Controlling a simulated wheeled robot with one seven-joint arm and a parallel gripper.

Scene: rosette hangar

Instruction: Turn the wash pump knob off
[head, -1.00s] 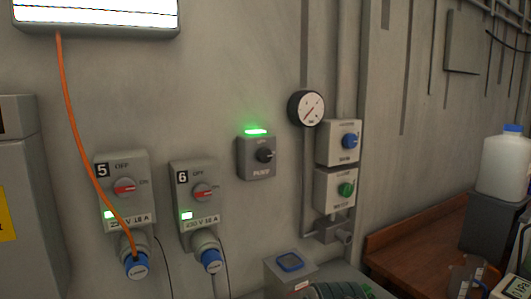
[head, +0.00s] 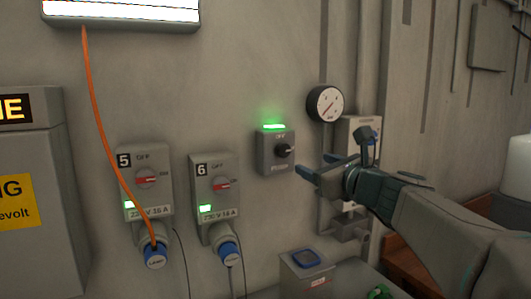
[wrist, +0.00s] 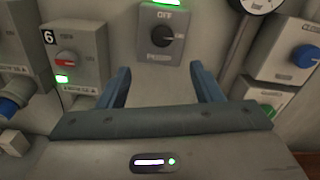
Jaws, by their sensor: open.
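The pump switch is a grey wall box (head: 275,162) with a black knob (head: 284,150) and a lit green lamp (head: 273,127) on top. The knob's pointer is turned to the right, away from the OFF mark above it. In the wrist view the knob (wrist: 167,35) shows beyond my fingers, near the top. My gripper (head: 318,172) is open and empty, just right of and a little below the box in the head view. In the wrist view its two fingers (wrist: 163,82) stand apart, with bare wall between them. It does not touch the knob.
Switch boxes 5 (head: 145,181) and 6 (head: 214,184) with red levers and plugs are to the left; an orange cable (head: 95,125) hangs over box 5. A gauge (head: 325,103) and valve boxes, partly behind my arm, are to the right. A grey box (head: 306,270) stands below.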

